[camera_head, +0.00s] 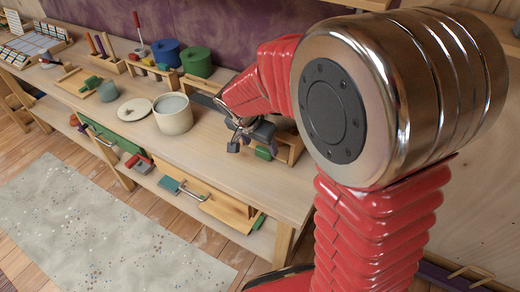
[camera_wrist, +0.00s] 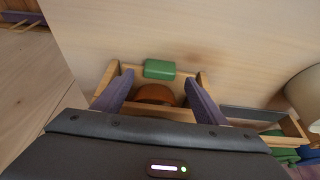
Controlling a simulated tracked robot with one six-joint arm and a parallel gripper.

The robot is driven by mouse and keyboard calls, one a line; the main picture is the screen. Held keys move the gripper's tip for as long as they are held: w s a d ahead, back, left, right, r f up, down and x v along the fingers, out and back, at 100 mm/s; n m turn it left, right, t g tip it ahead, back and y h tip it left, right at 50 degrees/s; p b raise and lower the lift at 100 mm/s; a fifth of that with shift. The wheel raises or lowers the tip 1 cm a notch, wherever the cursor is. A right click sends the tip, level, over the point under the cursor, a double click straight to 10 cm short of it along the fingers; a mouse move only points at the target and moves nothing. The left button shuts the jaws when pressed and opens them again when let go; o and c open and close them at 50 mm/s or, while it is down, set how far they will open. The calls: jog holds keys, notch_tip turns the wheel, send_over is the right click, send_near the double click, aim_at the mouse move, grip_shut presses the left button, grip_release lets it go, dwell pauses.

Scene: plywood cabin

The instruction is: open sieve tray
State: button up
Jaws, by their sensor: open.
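A small wooden tray or frame (camera_head: 291,147) stands on the bench's right part, with a green block (camera_head: 264,153) at its front. I take it for the sieve tray, but no mesh shows. In the wrist view the wooden frame (camera_wrist: 205,79) has the green block (camera_wrist: 160,69) at its far edge and a rounded orange-brown piece (camera_wrist: 155,94) inside. My gripper (camera_wrist: 158,84) is open, its two purple-grey fingers apart on either side of the orange-brown piece. Whether they touch the frame is unclear. In the head view my gripper (camera_head: 247,140) is low over the tray and partly hides it.
On the wooden bench (camera_head: 215,165), a pale pot (camera_head: 173,114) and a round lid (camera_head: 135,110) stand to the left. Blue (camera_head: 166,52) and green (camera_head: 196,62) pots stand behind. A lower shelf holds a wooden box (camera_head: 230,210). Clear bench surface lies in front of the tray.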

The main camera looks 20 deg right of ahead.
aim_at(263, 151)
jog(key=shift+x, duration=2.05)
jog(key=shift+c, duration=0.6)
